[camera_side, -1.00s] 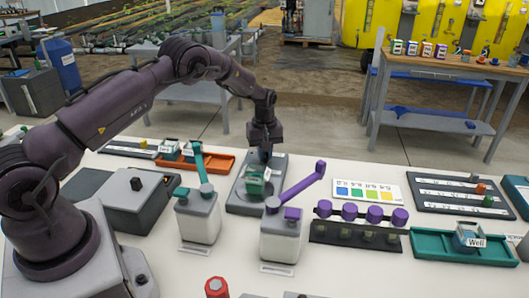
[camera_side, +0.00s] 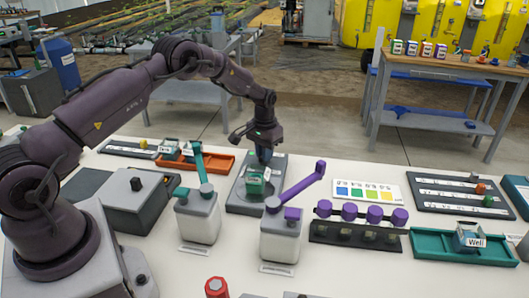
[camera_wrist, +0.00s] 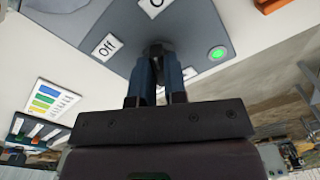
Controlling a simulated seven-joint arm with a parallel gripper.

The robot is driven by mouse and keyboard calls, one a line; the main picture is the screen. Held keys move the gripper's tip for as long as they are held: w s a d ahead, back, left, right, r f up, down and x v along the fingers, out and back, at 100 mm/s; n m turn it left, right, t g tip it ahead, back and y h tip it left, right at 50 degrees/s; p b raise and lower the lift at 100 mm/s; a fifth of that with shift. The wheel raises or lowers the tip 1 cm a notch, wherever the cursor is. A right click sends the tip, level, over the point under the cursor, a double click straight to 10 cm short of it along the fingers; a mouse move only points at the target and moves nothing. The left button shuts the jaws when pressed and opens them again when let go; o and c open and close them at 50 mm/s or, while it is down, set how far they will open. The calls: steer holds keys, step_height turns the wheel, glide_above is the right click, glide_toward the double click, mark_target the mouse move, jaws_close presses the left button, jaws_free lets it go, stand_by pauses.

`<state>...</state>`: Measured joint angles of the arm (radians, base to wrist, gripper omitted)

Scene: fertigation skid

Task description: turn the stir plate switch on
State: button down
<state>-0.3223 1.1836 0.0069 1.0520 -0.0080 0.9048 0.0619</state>
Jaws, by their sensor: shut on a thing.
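The stir plate (camera_side: 240,200) is a grey slab on the white table, with a vessel with a green label (camera_side: 256,184) on it. My gripper (camera_side: 264,156) is over the plate's far part, pointing down. In the wrist view, my gripper's two blue fingers (camera_wrist: 160,75) are shut on a dark switch knob (camera_wrist: 158,48). An "Off" label (camera_wrist: 106,47) lies to the left of the knob, and a partly cut-off label starting with "O" (camera_wrist: 153,4) is above it. A round green lamp (camera_wrist: 217,53) to the right looks bright. The fingers hide much of the knob, so I cannot tell its pointing.
Two white dispensers with a teal lever (camera_side: 197,165) and a purple lever (camera_side: 304,187) stand close in front of the plate. A rack with purple caps (camera_side: 357,232) and a colour chart (camera_side: 365,192) are to the right. An orange tray (camera_side: 222,164) is behind left.

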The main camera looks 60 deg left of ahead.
steer(key=shift+m, duration=1.5)
steer(key=c, duration=1.2)
jaws_free()
steer(key=shift+o, duration=0.2)
steer(key=shift+r, duration=0.15)
step_height(320, 180, up, 13)
